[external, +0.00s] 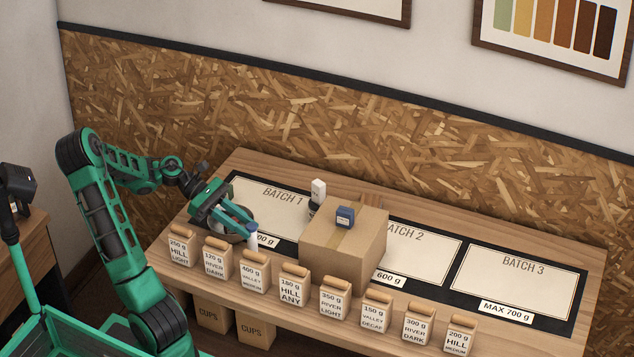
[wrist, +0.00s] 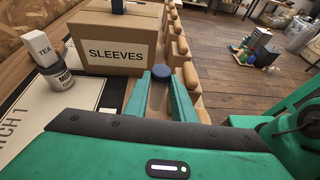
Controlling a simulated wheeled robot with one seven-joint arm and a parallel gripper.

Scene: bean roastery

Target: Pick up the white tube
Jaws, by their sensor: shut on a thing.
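The white tube (external: 253,239) has a blue cap and is at the front left of the wooden counter, beside the Batch 1 card. My gripper (external: 246,221) reaches over it from the left and is shut on it. In the wrist view the tube's dark blue cap (wrist: 161,71) sits between the two green fingertips, with a pale strip below it. Most of the tube's body is hidden, and I cannot tell whether its base touches the counter.
A cardboard box marked SLEEVES (external: 342,250) stands just right, with a small blue box (external: 345,216) on top. A white TEA box (wrist: 41,45) rests on a labelled tin (wrist: 57,77). Several bean bags (external: 294,283) line the front edge. The Batch 3 card (external: 520,285) is clear.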

